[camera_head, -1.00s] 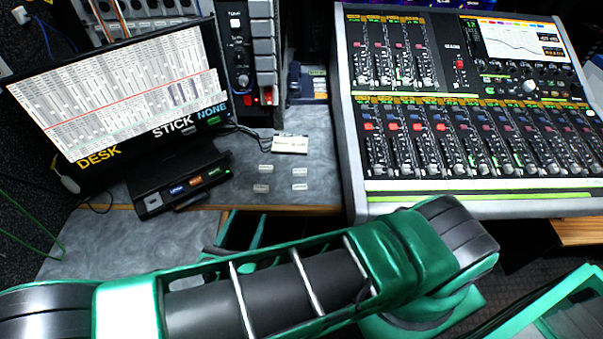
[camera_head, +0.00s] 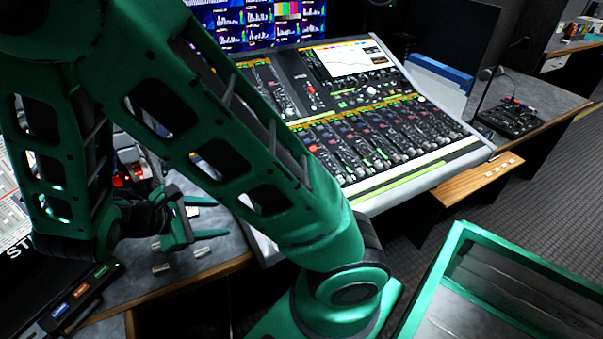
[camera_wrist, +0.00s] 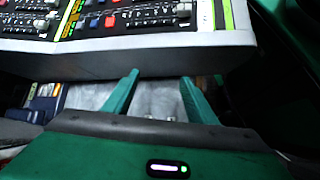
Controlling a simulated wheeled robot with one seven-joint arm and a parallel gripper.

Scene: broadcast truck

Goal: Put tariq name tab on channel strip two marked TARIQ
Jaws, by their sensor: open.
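Several small pale tabs lie on the grey desk; one tab (camera_head: 161,268) is near the front edge and another tab (camera_head: 201,251) is to its right. Their lettering is too small to read, so I cannot tell which is TARIQ. My gripper (camera_head: 212,217) is open and empty, above the desk just behind these tabs. In the wrist view my gripper (camera_wrist: 158,98) shows both fingers spread, with small tabs (camera_wrist: 149,117) low between them. The mixing console (camera_head: 436,172) stands to the right; its strip names are unreadable and my arm hides its left part.
The console's front wall (camera_wrist: 150,57) rises close beyond my fingers. A black button box (camera_head: 75,305) stands at the left. A wooden ledge (camera_head: 465,188) with several small pale pieces juts from the console's front right. Screens (camera_head: 255,22) stand behind.

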